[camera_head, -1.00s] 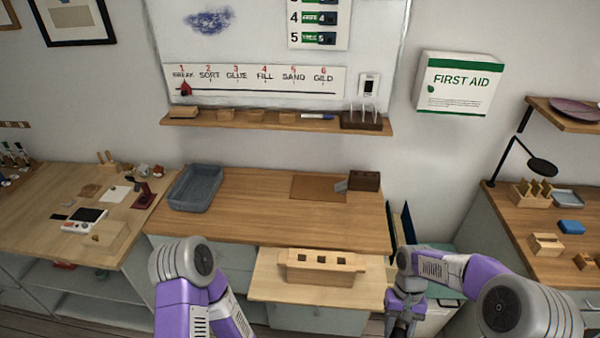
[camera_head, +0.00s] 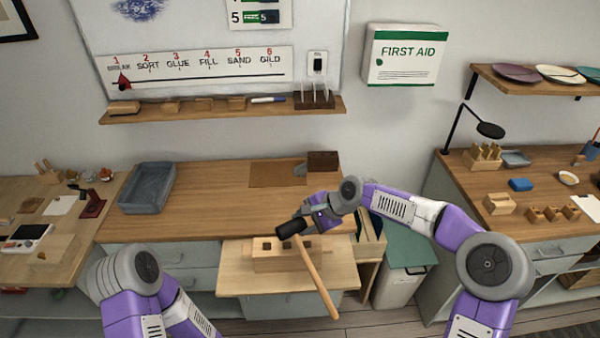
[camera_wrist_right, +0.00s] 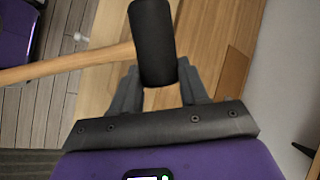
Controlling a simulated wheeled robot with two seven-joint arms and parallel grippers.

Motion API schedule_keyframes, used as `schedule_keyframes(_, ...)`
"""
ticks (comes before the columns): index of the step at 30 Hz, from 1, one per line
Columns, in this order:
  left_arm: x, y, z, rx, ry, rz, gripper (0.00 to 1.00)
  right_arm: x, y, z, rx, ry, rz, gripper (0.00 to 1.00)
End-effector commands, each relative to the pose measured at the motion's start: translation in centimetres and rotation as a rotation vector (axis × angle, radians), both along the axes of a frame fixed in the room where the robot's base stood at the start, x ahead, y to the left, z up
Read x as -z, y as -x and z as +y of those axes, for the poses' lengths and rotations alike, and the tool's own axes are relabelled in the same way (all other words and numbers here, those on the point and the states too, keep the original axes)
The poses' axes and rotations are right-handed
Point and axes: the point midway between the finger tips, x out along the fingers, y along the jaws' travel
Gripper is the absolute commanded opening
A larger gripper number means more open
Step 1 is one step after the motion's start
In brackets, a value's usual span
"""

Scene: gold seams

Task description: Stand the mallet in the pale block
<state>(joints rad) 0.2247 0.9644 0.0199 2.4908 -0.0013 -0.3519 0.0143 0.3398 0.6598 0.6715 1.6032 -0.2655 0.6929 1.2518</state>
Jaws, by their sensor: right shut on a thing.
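The mallet has a black head (camera_head: 291,228) and a long wooden handle (camera_head: 318,278). My right gripper (camera_head: 305,219) is shut on its head and holds it above the front of the pale block (camera_head: 262,263). The handle slants down to the right in the head view, past the block. In the right wrist view the black head (camera_wrist_right: 152,40) sits between the fingers (camera_wrist_right: 160,90) and the handle (camera_wrist_right: 70,63) runs left. My left gripper is not in view.
A grey tray (camera_head: 147,188) and a brown mat (camera_head: 277,175) lie on the wooden bench (camera_head: 215,207). A dark block (camera_head: 322,161) stands at its back right. A lidded bin (camera_head: 405,270) stands right of the bench. The bench's middle is clear.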

Motion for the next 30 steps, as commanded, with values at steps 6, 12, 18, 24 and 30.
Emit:
schedule_keyframes(6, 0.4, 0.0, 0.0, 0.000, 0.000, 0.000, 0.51, -4.3, -1.0, 1.6, 0.159, -0.047, -0.120, 0.05)
schedule_keyframes(12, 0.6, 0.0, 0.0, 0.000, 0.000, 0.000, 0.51, -7.2, -1.3, 2.4, 0.250, -0.073, -0.201, 0.05)
schedule_keyframes(18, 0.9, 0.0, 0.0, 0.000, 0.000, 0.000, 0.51, -9.2, -1.3, 2.6, 0.310, -0.105, -0.309, 0.05)
schedule_keyframes(24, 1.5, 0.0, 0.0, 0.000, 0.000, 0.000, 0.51, -11.1, -1.2, 2.7, 0.347, -0.168, -0.535, 0.05)
schedule_keyframes(30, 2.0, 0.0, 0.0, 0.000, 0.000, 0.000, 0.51, -13.8, -1.1, 2.2, 0.388, -0.215, -0.742, 0.05)
